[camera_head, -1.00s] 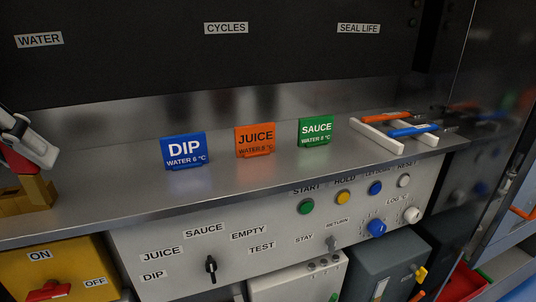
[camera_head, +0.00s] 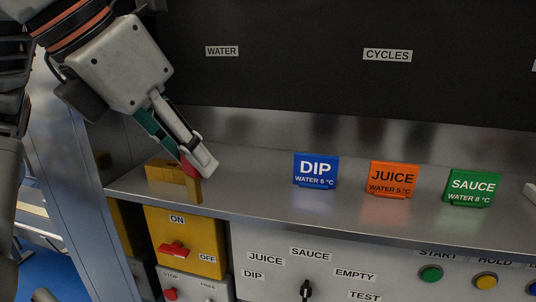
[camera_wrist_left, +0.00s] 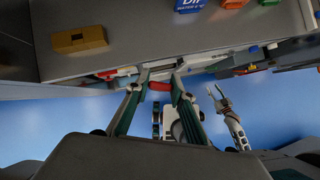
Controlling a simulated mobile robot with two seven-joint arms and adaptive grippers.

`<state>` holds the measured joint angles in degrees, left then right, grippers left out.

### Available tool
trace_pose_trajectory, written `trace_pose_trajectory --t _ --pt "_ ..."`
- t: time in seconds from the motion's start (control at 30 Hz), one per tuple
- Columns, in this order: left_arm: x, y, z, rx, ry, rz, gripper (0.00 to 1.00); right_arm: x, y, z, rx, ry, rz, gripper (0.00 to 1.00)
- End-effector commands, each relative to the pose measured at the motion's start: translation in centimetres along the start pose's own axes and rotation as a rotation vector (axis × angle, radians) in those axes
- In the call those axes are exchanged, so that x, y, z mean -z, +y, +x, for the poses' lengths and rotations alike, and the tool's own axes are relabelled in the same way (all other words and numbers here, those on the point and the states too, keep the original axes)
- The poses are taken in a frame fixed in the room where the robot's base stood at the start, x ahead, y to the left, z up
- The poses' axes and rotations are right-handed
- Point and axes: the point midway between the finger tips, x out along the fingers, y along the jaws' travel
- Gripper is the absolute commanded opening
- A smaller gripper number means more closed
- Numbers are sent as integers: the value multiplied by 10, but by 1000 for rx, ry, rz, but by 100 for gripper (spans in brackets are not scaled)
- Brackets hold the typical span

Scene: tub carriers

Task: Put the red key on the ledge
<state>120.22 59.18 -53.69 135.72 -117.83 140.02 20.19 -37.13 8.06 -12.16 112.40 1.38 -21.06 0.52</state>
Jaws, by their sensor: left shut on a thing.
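My left gripper (camera_head: 198,166) is shut on the red key (camera_head: 186,166), partly hidden by the near finger. In the head view the fingertips overlap the ledge (camera_head: 250,186), a steel shelf, beside a brass-yellow block (camera_head: 165,173). In the left wrist view the red key (camera_wrist_left: 160,86) is between the tips of my left gripper (camera_wrist_left: 160,81), with the ledge (camera_wrist_left: 130,45) above it in the picture and the block (camera_wrist_left: 79,39) to the left. I cannot tell whether the key touches anything else. My right gripper (camera_wrist_left: 220,98) shows small, fingers apart.
DIP (camera_head: 315,170), JUICE (camera_head: 392,178) and SAUCE (camera_head: 471,186) cards stand on the ledge. The shelf between block and DIP card is clear. A yellow switch box (camera_head: 200,228) with a red handle is below the shelf's front edge.

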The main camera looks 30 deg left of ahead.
Motion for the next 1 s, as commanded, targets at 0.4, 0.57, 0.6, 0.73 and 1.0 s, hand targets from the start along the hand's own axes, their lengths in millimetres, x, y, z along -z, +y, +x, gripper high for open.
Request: trace_pose_trajectory --t 0.4,0.57,0.6,0.73,1.0 --pt "-78 40 49 -1 5 -5 1 15 2 -9 0 3 1 40" --pt "-108 54 68 0 4 -3 1 20 2 -12 0 3 1 40" --pt "-114 57 72 0 5 -3 1 21 3 -13 0 2 1 40" --pt "-136 68 85 0 3 -3 1 24 4 -16 -2 -1 0 40" --pt "-127 72 115 -2 1 1 1 11 11 -15 -16 -24 2 40"
